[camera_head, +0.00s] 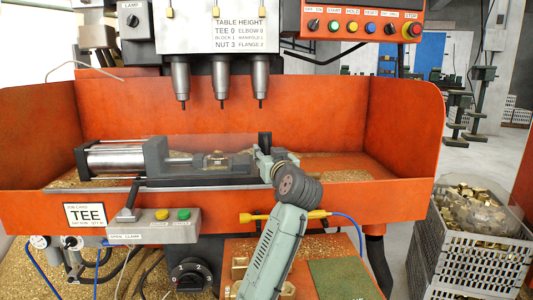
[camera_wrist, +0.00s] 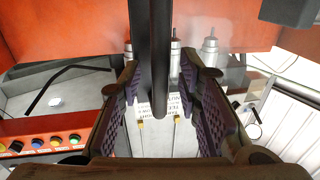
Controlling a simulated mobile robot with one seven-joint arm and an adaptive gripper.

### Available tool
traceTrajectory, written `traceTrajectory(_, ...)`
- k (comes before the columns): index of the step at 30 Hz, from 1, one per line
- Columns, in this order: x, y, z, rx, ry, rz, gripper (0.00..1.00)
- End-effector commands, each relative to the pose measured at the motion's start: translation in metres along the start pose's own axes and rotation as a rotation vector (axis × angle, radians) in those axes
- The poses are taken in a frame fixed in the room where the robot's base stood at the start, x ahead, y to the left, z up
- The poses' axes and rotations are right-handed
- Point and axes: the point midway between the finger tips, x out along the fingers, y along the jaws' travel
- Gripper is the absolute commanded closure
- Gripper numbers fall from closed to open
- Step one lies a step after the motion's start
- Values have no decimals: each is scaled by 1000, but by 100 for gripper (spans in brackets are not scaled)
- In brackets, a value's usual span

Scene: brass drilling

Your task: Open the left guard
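The left guard looks like a faint clear panel (camera_head: 200,143) in front of the vice on the orange drilling machine; its outline is hard to make out. A dark upright bar (camera_head: 265,140), which looks like its handle, stands at the panel's right end. My gripper (camera_head: 267,157) is at this bar, with my wrist coming up from below right. In the wrist view, the dark bar (camera_wrist: 161,60) runs between the two purple-padded fingers of my gripper (camera_wrist: 160,95). Gaps show on both sides of the bar, so the fingers are open around it and not closed on it.
Three drill spindles (camera_head: 221,80) hang above the vice (camera_head: 160,160). A control panel (camera_head: 362,22) is at upper right. A clamp box with a lever (camera_head: 152,226) is on the front left. A crate of brass parts (camera_head: 478,235) stands at right.

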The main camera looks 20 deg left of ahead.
Motion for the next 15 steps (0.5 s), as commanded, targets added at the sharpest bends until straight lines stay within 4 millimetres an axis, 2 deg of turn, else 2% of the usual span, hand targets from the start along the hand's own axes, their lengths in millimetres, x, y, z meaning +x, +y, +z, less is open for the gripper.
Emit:
traceTrajectory(3,0,0,0,0,0,0,69)
traceTrajectory(15,0,0,0,0,0,0,95)
